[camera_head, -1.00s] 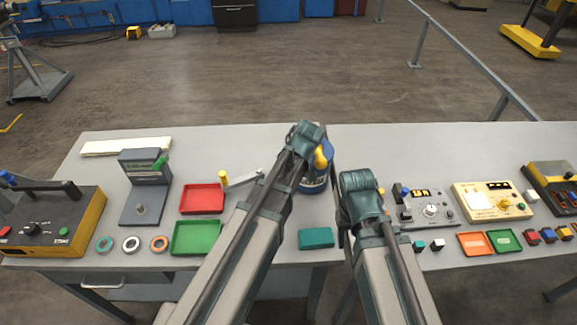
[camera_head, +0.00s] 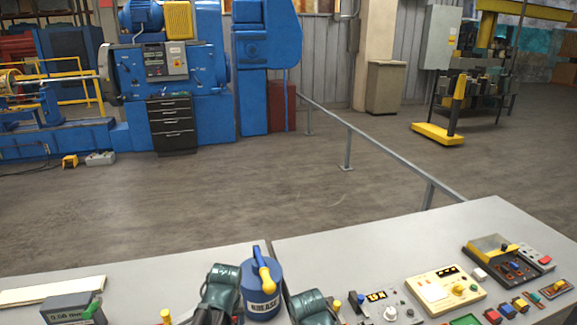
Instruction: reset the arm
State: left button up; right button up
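The teal joint of my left arm (camera_head: 222,288) shows at the bottom edge, just left of the blue grease can (camera_head: 262,296). The teal joint of my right arm (camera_head: 313,308) shows at the bottom edge, just right of the can. The can stands upright on the table and has a yellow spout or handle on top. Neither gripper shows, and the rest of both arms is cut off below the frame.
The grey table (camera_head: 150,268) carries a grey gauge (camera_head: 72,310) at left, and a cream meter (camera_head: 447,290) and yellow-black box (camera_head: 498,252) at right. A grey rail (camera_head: 375,145) crosses the floor behind. Blue machinery (camera_head: 200,85) stands farther back.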

pick_arm(q)
jog(key=s+d+f+m+g+b, duration=0.1)
jog(key=s+d+f+m+b, duration=0.5)
jog(key=s+d, duration=0.4)
jog(key=shift+s+d+m+g, duration=0.4)
jog(key=shift+s+m, duration=0.1)
jog(key=shift+m, duration=0.1)
jog(key=shift+a, duration=0.1)
